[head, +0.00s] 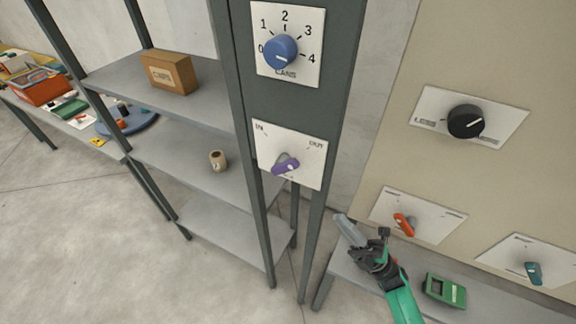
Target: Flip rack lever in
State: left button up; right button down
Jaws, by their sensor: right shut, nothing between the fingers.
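The rack lever is a purple handle (286,164) on a white plate (305,152) fixed to the dark rack post. The plate reads IN at its upper left and OUT at its upper right. The lever lies near the plate's lower middle; I cannot tell clearly which mark it points to. My right gripper (342,221) is shut and empty, below and to the right of the lever plate, apart from it. My left gripper is not in view.
A blue dial (281,52) sits above the lever on the same post. A black knob (466,121), an orange lever (404,224) and a teal lever (534,272) are on the beige panel at right. Shelves at left hold a cardboard box (168,73) and a small roll (217,160).

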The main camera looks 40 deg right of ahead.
jog(key=w, duration=0.1)
jog(key=p, duration=0.5)
send_near(294, 168)
jog(key=x, duration=0.5)
jog(key=shift+w+d+f, duration=0.15)
jog(key=shift+w+d, duration=0.15)
jog(key=shift+w, duration=0.25)
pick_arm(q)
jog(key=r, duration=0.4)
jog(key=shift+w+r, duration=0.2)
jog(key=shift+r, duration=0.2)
pick_arm(e)
jog(key=shift+w+a+r, duration=0.1)
jog(key=shift+w+r, duration=0.15)
jog(key=shift+w, duration=0.1)
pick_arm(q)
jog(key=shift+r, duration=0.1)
